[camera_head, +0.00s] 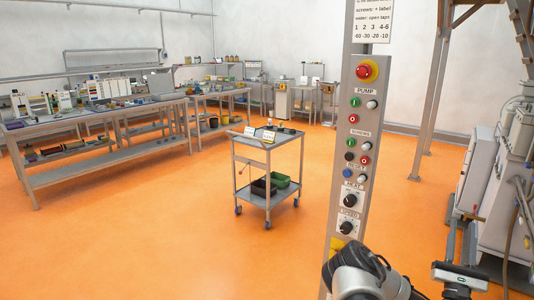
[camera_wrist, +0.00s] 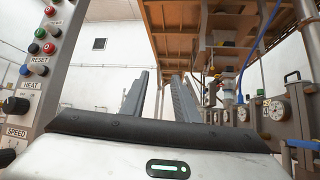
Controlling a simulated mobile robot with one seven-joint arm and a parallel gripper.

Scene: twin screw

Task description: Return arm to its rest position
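My gripper (camera_head: 461,228) is at the lower right of the head view, to the right of the control panel post. Its two fingers point upward and stand apart. In the wrist view my gripper (camera_wrist: 159,82) shows both fingers with an empty gap between them, so it is open and holds nothing. A green light shows on the gripper body. My arm comes in from the bottom edge of the head view, in front of the panel's lower end.
The control panel (camera_head: 350,150) has a red stop button, coloured buttons and knobs marked HEAT and SPEED. Grey machinery (camera_head: 492,195) with gauges (camera_wrist: 277,110) stands close on the right. A small cart (camera_head: 268,150) and long workbenches (camera_head: 90,128) stand further back. Orange floor between is clear.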

